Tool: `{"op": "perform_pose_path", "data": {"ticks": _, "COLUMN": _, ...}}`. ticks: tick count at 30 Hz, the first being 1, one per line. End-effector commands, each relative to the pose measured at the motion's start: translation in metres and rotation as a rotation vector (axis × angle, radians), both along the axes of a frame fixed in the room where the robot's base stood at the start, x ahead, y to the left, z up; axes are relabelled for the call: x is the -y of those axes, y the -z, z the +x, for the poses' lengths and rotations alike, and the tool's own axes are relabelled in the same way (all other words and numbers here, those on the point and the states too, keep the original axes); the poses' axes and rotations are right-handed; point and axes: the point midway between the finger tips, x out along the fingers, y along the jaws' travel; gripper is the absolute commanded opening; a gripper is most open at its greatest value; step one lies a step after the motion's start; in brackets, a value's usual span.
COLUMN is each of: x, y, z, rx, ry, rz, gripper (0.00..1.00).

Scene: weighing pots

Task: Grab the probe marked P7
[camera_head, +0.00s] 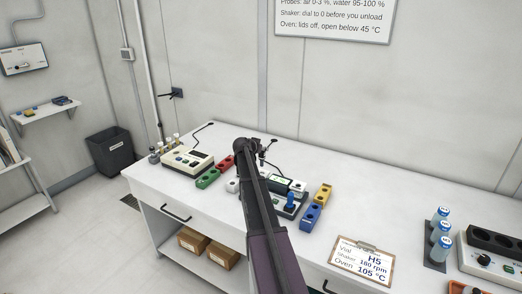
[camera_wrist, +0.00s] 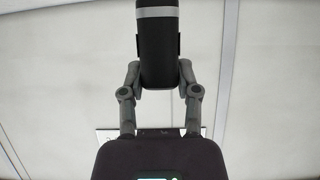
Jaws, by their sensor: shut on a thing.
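My gripper (camera_wrist: 159,48) is shut on a black probe (camera_wrist: 158,55), a cylinder with a light grey band near the top of the wrist view. One finger presses on each side of it. No P7 marking is legible on the part that shows. In the head view my gripper (camera_head: 264,147) is above the back of the white bench, and the arm covers much of what is below it. The probe is too small and too hidden there to make out clearly.
On the bench (camera_head: 330,190) stand a beige meter (camera_head: 187,158), red (camera_head: 226,164), green (camera_head: 207,178), blue (camera_head: 311,217) and yellow (camera_head: 322,194) blocks, and a clipboard (camera_head: 360,262). Blue-capped vials (camera_head: 441,233) stand at the right near a device (camera_head: 488,262). The back right bench is clear.

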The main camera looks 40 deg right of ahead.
Motion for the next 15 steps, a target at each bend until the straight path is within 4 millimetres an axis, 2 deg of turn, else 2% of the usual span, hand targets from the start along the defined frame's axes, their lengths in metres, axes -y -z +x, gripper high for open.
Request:
{"op": "perform_pose_path", "data": {"ticks": 1, "x": 0.000, "y": -0.008, "z": 0.000, "rx": 0.000, "ry": 0.000, "rz": 0.000, "gripper": 0.00}}
{"op": "perform_pose_path", "data": {"ticks": 4, "x": 0.000, "y": -0.013, "z": 0.000, "rx": 0.000, "ry": 0.000, "rz": 0.000, "gripper": 0.00}}
{"op": "perform_pose_path", "data": {"ticks": 15, "x": 0.000, "y": -0.019, "z": 0.000, "rx": 0.000, "ry": -0.001, "rz": 0.000, "gripper": 0.00}}
